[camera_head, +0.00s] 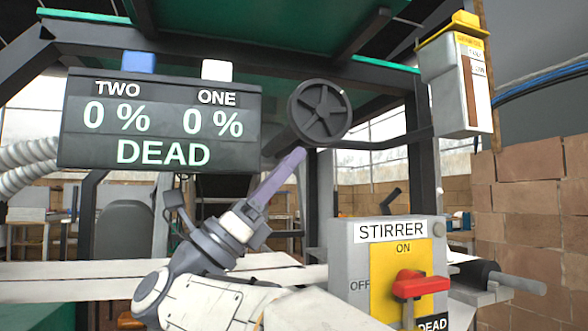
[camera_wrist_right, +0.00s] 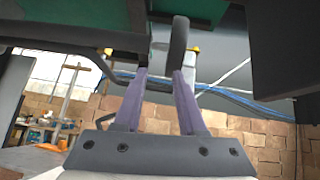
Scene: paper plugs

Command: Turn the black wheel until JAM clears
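The black wheel (camera_head: 321,113) is a spoked handwheel on a dark shaft housing, up in the middle of the head view. In the right wrist view its dark rim shows edge-on (camera_wrist_right: 179,42), just beyond the fingertips. My right gripper (camera_head: 301,152) reaches up from below with purple fingers, its tips close to the wheel's lower left rim. In the wrist view the right gripper (camera_wrist_right: 160,72) is open, with a clear gap and nothing held between the fingers. Whether a finger touches the rim I cannot tell. My left gripper is not in view.
The dark display (camera_head: 160,122) reads TWO 0 %, ONE 0 % and DEAD. A grey STIRRER box (camera_head: 348,270) with a red handle (camera_head: 408,284) and a DEAD label stands at lower right. A yellow-topped box (camera_head: 450,85) hangs at upper right, before a brick wall (camera_head: 535,200).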

